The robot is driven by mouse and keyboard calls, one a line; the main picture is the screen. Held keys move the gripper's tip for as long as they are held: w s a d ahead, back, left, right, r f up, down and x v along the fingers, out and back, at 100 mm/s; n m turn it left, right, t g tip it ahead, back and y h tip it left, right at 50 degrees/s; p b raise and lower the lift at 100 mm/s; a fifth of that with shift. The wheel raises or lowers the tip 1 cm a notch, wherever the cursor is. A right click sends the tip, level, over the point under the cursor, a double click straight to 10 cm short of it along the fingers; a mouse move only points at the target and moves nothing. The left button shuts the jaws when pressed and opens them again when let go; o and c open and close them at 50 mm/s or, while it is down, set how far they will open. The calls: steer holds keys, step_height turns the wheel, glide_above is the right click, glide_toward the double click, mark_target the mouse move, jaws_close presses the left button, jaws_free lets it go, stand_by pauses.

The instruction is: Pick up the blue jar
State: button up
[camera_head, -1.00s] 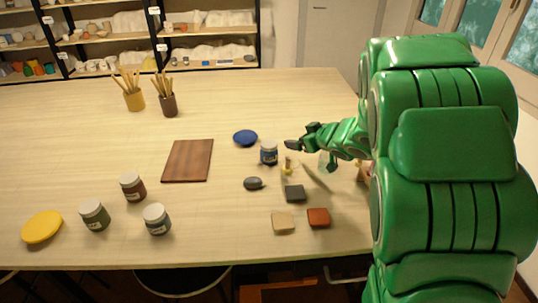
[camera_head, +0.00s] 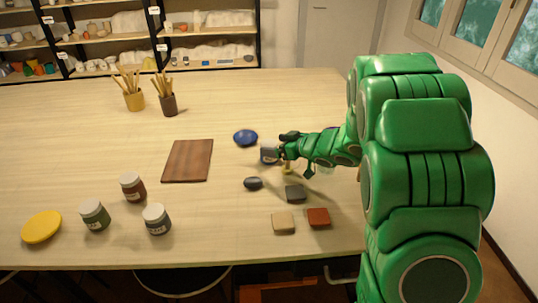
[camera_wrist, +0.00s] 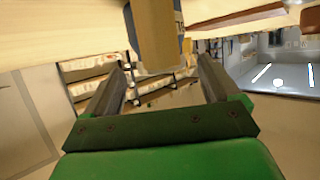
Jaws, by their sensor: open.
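In the wrist view, the jar (camera_wrist: 157,36) appears at the top middle, between the tips of the two spread fingers of my gripper (camera_wrist: 158,64). The fingers are open, and I cannot tell whether either one touches the jar.
A brown board (camera_head: 187,161) lies left. Other jars (camera_head: 157,219) stand front left.

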mark_target(272, 144)
steer(key=shift+x, duration=1.9)
steer(key=shift+s, duration=0.1)
steer(key=shift+c, duration=0.2)
steer(key=c, duration=1.3)
steer(key=shift+o, duration=0.2)
